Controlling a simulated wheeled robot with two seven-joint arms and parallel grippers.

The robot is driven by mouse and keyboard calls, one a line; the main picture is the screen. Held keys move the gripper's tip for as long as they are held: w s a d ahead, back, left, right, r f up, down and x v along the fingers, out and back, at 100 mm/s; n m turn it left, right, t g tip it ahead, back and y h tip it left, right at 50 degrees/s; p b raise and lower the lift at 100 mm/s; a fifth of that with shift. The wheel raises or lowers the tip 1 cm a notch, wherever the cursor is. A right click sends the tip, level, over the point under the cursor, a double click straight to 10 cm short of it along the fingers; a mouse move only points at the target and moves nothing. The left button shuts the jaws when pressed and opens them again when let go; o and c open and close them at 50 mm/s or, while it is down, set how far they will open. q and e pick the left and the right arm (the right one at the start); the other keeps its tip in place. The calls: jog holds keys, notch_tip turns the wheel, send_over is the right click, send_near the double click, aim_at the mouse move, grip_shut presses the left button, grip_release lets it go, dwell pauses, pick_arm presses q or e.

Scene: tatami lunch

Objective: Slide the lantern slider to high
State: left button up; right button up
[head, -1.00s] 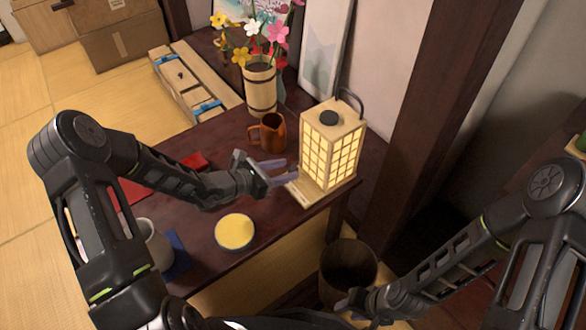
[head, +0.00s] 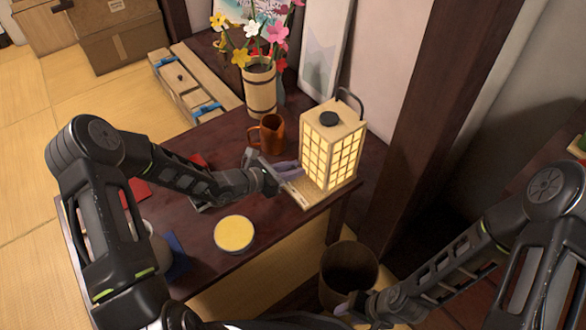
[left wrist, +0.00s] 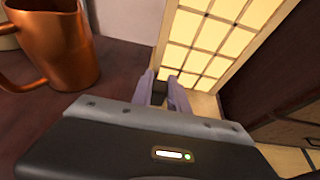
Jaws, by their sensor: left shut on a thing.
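The lantern (head: 333,150) is a pale wooden box with glowing grid panels and a dark handle, upright near the table's right edge. Its lit panel also shows in the left wrist view (left wrist: 210,40). A low base strip (head: 303,199) juts out from its front-left side. My left gripper (head: 288,171) is at this strip, beside the lit panel. In the left wrist view its purple-grey fingers (left wrist: 171,92) are shut on a small dark part, likely the slider, which they mostly hide. My right gripper (head: 352,304) is low by the bin, too small to judge.
A copper mug (head: 270,134) stands behind the left gripper, near a wooden flower vase (head: 260,90). A yellow-topped round dish (head: 235,233) sits in front on the dark table (head: 225,145). A bin (head: 347,275) stands below the table's right edge.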

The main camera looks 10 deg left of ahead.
pick_arm(q)
grip_shut()
dwell(0.8)
